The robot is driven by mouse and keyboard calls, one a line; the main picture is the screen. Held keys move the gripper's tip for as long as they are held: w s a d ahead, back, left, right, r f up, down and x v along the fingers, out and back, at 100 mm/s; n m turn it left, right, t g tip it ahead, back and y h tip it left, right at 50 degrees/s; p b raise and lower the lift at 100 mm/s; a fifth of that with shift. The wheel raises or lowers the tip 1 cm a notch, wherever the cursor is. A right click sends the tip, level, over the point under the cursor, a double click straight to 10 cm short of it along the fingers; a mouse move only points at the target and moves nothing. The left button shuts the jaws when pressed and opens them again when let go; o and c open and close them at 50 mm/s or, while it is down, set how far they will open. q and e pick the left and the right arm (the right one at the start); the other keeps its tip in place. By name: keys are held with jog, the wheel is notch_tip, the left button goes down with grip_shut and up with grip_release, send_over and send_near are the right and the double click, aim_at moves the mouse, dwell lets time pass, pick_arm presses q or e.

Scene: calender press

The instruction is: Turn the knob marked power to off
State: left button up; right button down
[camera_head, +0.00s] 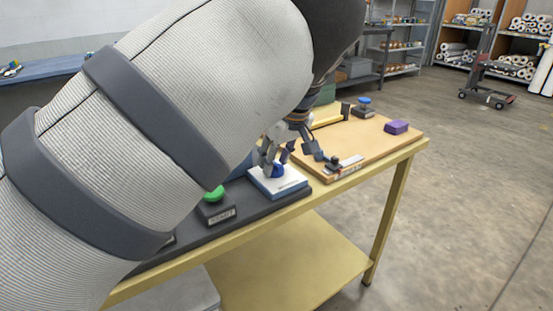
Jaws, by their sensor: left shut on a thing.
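A blue knob (278,170) sits on a white box (291,184) with a small label on its front edge, too small to read. My left gripper (275,163) reaches down over the box, its fingers closed around the blue knob. The gripper and arm cover part of the knob, so its pointer does not show. A small black knob-like part (333,162) stands on a flat plate with a pale label to the right; I cannot read its marking. My right gripper is not in view.
A green button (214,194) on a dark labelled box stands left of the white box. A blue-topped button (364,103) and a purple block (396,127) are farther back on the wooden table (385,150). My large arm hides the left side. Open floor lies at right.

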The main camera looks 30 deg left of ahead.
pick_arm(q)
jog(key=shift+f, duration=0.15)
jog(key=o, duration=1.1)
jog(key=v, duration=1.2)
